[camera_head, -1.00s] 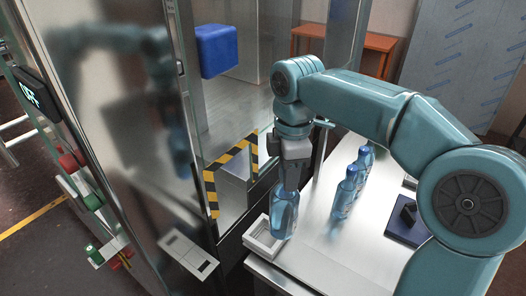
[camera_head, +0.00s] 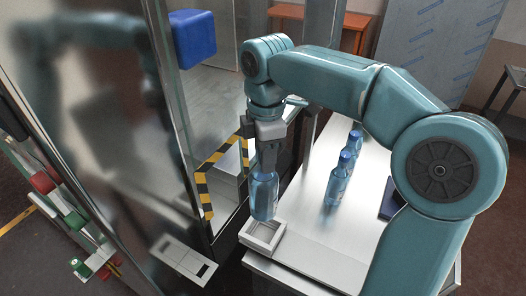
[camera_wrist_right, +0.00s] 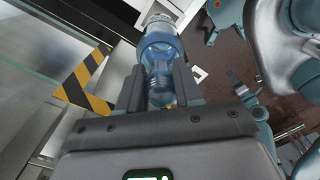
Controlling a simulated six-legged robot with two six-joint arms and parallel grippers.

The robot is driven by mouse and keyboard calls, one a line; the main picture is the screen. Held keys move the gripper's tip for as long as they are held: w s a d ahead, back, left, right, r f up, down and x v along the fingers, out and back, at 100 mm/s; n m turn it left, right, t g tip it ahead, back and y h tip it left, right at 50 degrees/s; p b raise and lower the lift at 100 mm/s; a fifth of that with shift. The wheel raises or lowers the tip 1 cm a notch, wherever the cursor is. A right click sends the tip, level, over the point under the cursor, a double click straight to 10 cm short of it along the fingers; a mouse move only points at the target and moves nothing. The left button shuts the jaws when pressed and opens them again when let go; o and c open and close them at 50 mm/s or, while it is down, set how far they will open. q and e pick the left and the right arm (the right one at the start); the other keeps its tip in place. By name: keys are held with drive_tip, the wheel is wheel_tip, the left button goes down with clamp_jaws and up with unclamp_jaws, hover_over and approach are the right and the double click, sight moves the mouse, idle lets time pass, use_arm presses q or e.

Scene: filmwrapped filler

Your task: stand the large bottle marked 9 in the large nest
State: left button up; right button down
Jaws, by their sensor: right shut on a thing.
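My right gripper (camera_head: 268,170) points down and is shut on a clear blue bottle (camera_head: 264,198), held roughly upright. The white square nest (camera_head: 246,238) is at the table's near left corner. The bottle's base shows just above the nest's far rim in the head view and appears clear of it; the exact height is hard to tell. In the right wrist view the bottle (camera_wrist_right: 160,62) sits between the two fingers (camera_wrist_right: 158,88), with part of a white frame (camera_wrist_right: 196,78) beyond it. No number on the bottle is readable. My left gripper is out of view.
Two more blue bottles, a nearer one (camera_head: 338,180) and a farther one (camera_head: 354,142), stand on the metal table (camera_head: 312,232). A dark block (camera_head: 390,204) is partly behind my arm. A machine with a glass front and striped edging (camera_head: 204,190) stands close left of the bottle.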

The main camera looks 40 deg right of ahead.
sight(263, 184)
drive_tip(key=shift+w+d, duration=0.15)
drive_tip(key=shift+f, duration=0.2)
drive_tip(key=shift+f+b, duration=0.45)
drive_tip(key=shift+f, duration=0.1)
wheel_tip(263, 184, down, 4)
drive_tip(key=b, duration=0.3)
drive_tip(key=shift+f, duration=0.15)
drive_tip(key=shift+p, duration=0.3)
idle(1.0)
